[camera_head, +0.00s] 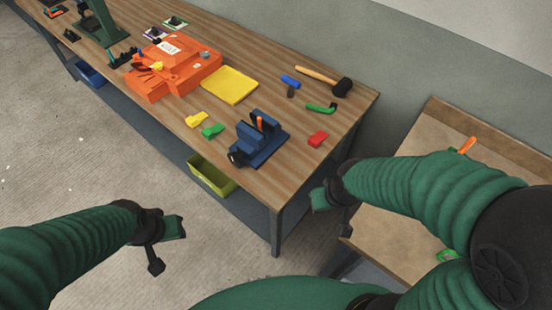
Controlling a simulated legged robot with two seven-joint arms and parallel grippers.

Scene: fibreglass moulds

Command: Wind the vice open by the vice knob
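The blue vice (268,150) stands near the front right corner of the wooden workbench. Its jaws have an upright orange piece (259,123) between them. The dark vice knob (236,157) is at the vice's front left end, facing the bench's front edge. My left gripper (172,229) is in the air over the floor, in front of the bench and well apart from the knob. My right gripper (321,198) is beyond the bench's right front corner, apart from the vice. I see nothing held in either gripper, and their finger gaps are too small to make out.
Green (212,131), yellow (197,119) and red (318,139) blocks lie around the vice. A mallet (325,79), a yellow tray (230,86) and an orange mould (174,66) are farther back. A yellow-green bin (212,178) sits below the bench. A second table (395,230) is at right.

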